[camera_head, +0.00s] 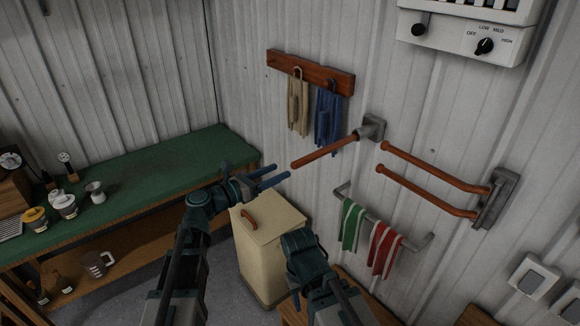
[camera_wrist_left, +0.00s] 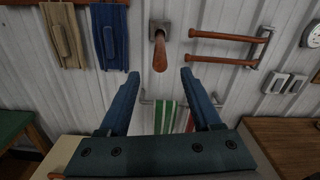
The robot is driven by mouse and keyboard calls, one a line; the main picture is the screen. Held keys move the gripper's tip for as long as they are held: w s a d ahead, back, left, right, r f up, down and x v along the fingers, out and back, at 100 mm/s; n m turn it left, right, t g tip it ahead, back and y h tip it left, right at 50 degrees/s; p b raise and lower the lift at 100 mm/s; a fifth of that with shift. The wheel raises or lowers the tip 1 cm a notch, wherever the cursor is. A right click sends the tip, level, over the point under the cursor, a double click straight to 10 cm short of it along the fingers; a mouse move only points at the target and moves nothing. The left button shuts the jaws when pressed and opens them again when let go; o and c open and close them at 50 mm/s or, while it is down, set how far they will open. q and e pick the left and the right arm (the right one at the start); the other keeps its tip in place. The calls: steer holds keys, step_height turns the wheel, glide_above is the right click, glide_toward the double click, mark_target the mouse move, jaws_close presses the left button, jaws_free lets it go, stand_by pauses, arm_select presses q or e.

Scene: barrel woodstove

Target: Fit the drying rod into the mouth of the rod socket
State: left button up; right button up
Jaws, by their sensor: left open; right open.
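The drying rod (camera_head: 325,151) is a reddish-brown wooden rod that slopes out from the wall. Its far end meets the grey rod socket (camera_head: 372,127), and its near end points free into the room. How deep it sits in the socket mouth I cannot tell. My left gripper (camera_head: 274,178) is open and empty, just below and left of the rod's free end. In the left wrist view the rod (camera_wrist_left: 159,53) points toward me beyond the open fingertips, with the socket (camera_wrist_left: 160,26) behind it. My right gripper (camera_head: 304,258) is low in front, its fingers not clearly visible.
A peg rail (camera_head: 312,73) with hanging gloves is left of the socket. A two-armed wooden rack (camera_head: 495,198) is to its right. A towel bar (camera_head: 422,243) with two striped towels hangs below. A cream bin (camera_head: 262,250) and a green-topped bench (camera_head: 150,174) stand below left.

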arm_select(q)
steer(key=v, duration=0.3)
steer(key=shift+s+a, duration=0.1)
steer(key=shift+a, duration=0.05)
stand_by(0.4)
steer(key=s+f+m+g+y, duration=0.6)
steer(key=s+f+m, duration=0.3)
steer(key=f+m, duration=0.6)
steer(key=s+a+f+m+g+y, duration=0.4)
steer(key=s+a+f+m+y, duration=0.45)
steer(key=a+m, duration=0.35)
steer(key=s+d+f+m+y+b, duration=0.1)
steer(key=s+d+f+m+b, duration=0.2)
steer(key=s+d+f+b, duration=0.3)
steer(key=d+b, duration=0.2)
steer(key=d, duration=0.2)
steer(key=shift+d+f+m+g, duration=0.2)
steer(key=shift+m+g, duration=0.2)
